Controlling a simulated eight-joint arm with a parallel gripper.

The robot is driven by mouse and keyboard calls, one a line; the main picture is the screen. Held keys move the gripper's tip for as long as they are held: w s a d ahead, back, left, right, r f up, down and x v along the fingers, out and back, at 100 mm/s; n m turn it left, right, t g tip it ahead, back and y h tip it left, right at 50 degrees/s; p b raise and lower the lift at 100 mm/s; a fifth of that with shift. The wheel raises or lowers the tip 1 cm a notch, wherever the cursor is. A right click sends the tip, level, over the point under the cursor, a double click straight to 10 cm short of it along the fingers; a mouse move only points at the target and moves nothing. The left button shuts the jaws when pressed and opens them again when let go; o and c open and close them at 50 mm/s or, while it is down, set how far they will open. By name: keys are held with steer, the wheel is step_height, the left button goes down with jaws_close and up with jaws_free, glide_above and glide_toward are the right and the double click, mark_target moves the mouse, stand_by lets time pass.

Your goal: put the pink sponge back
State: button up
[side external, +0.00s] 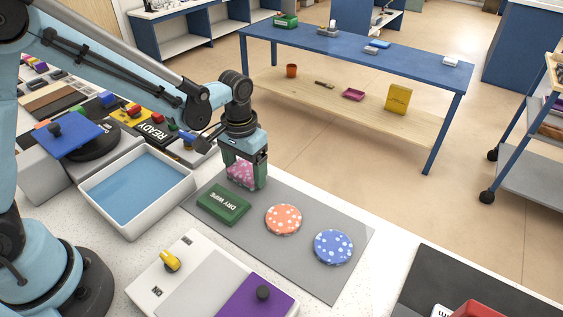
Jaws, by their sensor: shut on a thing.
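My gripper (247,178) is shut on the pink sponge (240,173), which has pale spots and shows between the fingers. It is over the back left part of the grey mat (305,265), just behind the green block marked DRY WIPE (224,206). I cannot tell whether the sponge touches the mat. An orange round sponge with white spots (284,220) and a blue one (333,247) lie flat on the mat in a row to the right.
A white tray of blue water (101,198) stands left of the mat. A panel with a yellow knob (170,261) and purple section (256,297) lies in front. A dark mat (432,272) is at right. Behind is a blue table (345,58) across an open floor.

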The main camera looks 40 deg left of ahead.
mark_target(245, 169)
steer(key=shift+f, duration=0.2)
steer(key=o, duration=0.9)
steer(key=shift+r, duration=0.1)
step_height(245, 169, up, 12)
steer(key=f, duration=0.1)
steer(key=s+a+r+t, duration=0.2)
steer(key=s+a+t, duration=0.4)
steer(key=s, duration=0.4)
steer(key=shift+s+a+t, duration=0.25)
steer(key=shift+a+t, duration=0.15)
steer(key=shift+t, duration=0.2)
